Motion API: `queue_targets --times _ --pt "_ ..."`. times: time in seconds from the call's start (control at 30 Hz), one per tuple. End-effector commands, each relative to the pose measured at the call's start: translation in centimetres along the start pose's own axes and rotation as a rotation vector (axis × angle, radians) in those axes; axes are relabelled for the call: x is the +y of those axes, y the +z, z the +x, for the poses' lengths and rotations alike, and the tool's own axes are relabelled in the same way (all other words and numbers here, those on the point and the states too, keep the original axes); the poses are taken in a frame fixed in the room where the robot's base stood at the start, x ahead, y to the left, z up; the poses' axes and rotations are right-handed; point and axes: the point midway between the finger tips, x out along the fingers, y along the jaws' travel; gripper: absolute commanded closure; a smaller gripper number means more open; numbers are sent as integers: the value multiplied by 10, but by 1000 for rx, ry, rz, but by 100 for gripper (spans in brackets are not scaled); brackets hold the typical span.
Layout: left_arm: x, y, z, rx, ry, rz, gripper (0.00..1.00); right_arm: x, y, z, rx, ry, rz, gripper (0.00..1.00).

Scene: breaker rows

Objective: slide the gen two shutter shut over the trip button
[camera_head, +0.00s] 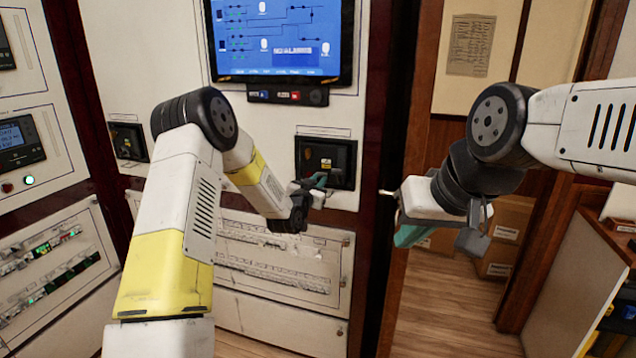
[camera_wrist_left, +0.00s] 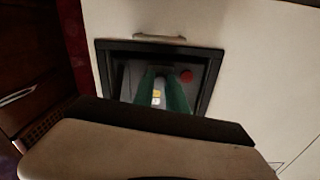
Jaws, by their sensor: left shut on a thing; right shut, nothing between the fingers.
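A black-framed recess (camera_head: 340,181) in the white panel holds the shutter and trip button; its label is too small to read. The left wrist view shows the recess frame (camera_wrist_left: 212,72) from close up. A red button (camera_wrist_left: 186,76) is uncovered there, right of the fingers. My left gripper (camera_head: 316,182) reaches into the recess; its green fingers (camera_wrist_left: 163,92) are shut on a small pale tab with a yellow mark (camera_wrist_left: 156,97), seemingly part of the shutter. The shutter plate itself is hard to make out. My right gripper (camera_head: 408,236) is shut and empty, away from the panel.
A similar black recess (camera_head: 128,141) is further left on the panel. A screen (camera_head: 281,38) hangs above. A doorway with cardboard boxes (camera_head: 499,245) and open floor is at the right.

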Motion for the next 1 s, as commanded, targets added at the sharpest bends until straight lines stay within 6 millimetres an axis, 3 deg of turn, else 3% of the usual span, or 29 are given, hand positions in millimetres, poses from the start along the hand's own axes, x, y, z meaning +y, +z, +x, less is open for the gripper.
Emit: queue_targets --times 0.1,0.33,0.67,0.7,0.8,1.0 --pt "-6 1 0 0 -1 1 100 0 0 0 0 0 0 100" --pt "-43 7 -1 0 -3 0 100 0 0 0 0 0 0 100" --pt "-49 8 -2 0 -3 1 100 0 0 0 0 0 0 100" --pt "-49 8 -2 0 -4 1 79 0 0 0 0 0 0 100" --pt "-48 8 -1 0 -3 1 61 0 0 0 0 0 0 100" --pt "-47 7 -1 0 -1 0 61 0 0 0 0 0 0 100"
